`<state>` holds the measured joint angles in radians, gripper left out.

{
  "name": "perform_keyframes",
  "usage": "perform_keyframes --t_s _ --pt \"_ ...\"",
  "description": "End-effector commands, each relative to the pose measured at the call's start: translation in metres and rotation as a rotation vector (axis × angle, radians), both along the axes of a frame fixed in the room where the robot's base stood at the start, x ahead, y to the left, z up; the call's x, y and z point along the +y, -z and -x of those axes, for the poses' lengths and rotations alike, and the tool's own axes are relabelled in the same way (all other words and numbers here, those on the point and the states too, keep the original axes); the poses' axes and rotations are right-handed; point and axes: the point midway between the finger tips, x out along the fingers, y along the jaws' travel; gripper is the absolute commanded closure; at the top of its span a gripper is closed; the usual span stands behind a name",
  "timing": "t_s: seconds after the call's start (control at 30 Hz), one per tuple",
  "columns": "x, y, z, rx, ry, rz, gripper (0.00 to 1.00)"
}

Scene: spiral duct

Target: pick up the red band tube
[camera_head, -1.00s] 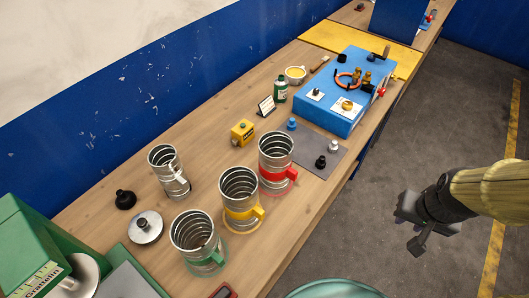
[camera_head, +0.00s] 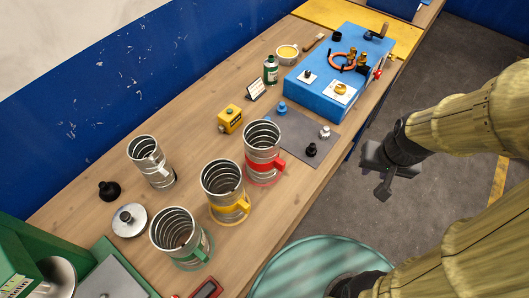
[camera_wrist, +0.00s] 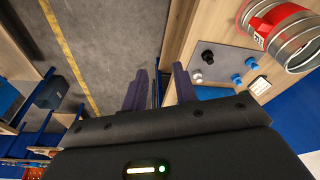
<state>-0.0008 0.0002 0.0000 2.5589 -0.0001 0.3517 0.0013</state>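The red band tube (camera_head: 263,142) is a spiral metal duct with a red band and a red side tab, upright on the wooden bench. It also shows in the wrist view (camera_wrist: 290,42) at the upper right, partly cut off. My gripper (camera_head: 378,178) is off the bench's right edge, over the floor, well to the right of the tube. In the wrist view its two fingers (camera_wrist: 160,88) stand apart with nothing between them.
The yellow band tube (camera_head: 222,178), green band tube (camera_head: 175,232) and a plain white band tube (camera_head: 150,158) stand nearby. A grey mat (camera_head: 300,122) with small knobs lies right of the red tube, before a blue box (camera_head: 335,85). A yellow block (camera_head: 230,119) sits behind.

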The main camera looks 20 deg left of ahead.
Motion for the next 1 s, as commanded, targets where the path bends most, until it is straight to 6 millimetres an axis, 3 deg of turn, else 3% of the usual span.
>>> perform_keyframes --t_s 0.13,0.27,0.5,0.6,0.7,0.8,1.0 --pt "0.013 -0.005 -0.013 0.013 -0.016 -0.004 0.71" --pt "0.047 -0.014 -0.038 0.049 -0.048 -0.013 0.71" --pt "0.151 -0.037 -0.081 0.154 -0.109 -0.01 0.71" --pt "0.194 -0.045 -0.087 0.192 -0.123 -0.001 0.71" --pt "0.224 -0.051 -0.087 0.217 -0.132 0.009 0.71" --pt "0.238 -0.054 -0.087 0.229 -0.134 0.016 0.71" --pt "0.24 -0.054 -0.087 0.231 -0.132 0.017 0.71"
